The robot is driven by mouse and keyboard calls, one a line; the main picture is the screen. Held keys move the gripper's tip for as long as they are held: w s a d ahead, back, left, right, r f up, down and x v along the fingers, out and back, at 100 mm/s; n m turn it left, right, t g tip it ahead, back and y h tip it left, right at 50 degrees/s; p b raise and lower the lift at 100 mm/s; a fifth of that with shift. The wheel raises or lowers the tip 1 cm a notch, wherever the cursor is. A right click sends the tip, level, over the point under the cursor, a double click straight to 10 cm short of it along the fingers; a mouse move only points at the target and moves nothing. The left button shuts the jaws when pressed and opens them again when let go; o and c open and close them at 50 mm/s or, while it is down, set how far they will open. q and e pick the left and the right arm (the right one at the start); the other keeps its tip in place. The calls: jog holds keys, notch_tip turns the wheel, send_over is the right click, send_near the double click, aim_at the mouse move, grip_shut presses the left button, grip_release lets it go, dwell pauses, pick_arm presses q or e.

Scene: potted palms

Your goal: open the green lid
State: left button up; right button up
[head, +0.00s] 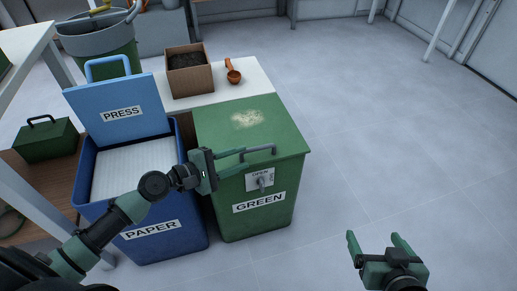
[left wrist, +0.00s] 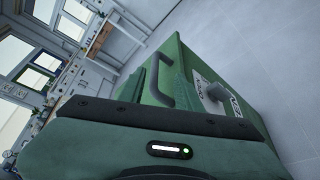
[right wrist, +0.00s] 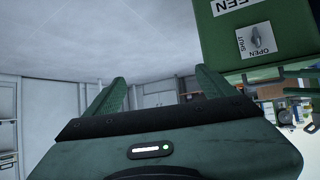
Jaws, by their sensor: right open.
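The green bin (head: 255,205) stands upright, with its green lid (head: 235,120) closed flat on top. A grey handle (head: 260,149) rises at the lid's front edge and also shows in the left wrist view (left wrist: 161,68). Below it, the front has an OPEN/SHUT plate with a grey knob (head: 261,183); the right wrist view shows this knob (right wrist: 256,41) too. My left gripper (head: 240,160) is at the handle's left end, fingers apart; whether they touch it is unclear. My right gripper (head: 381,243) is open and empty, right of the bin, low over the floor.
The blue paper bin (head: 165,240) stands close at left, its lid (head: 118,105) raised. Behind the green bin a white surface (head: 255,78) holds a soil box (head: 190,80) and an orange scoop (head: 233,72). The floor at right is clear.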

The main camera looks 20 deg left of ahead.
aim_at(254, 150)
pick_arm(q)
jog(key=shift+w+a+r+n, duration=0.15)
jog(key=shift+w+a+n, duration=0.15)
jog(key=shift+w, duration=0.1)
jog(key=shift+w+d, duration=0.3)
jog(key=shift+w, duration=0.05)
jog(key=x, duration=0.6)
jog(key=shift+w+d, duration=0.2)
jog(key=shift+w, duration=0.05)
grip_shut()
jog(key=shift+f, duration=0.25)
dwell(0.3)
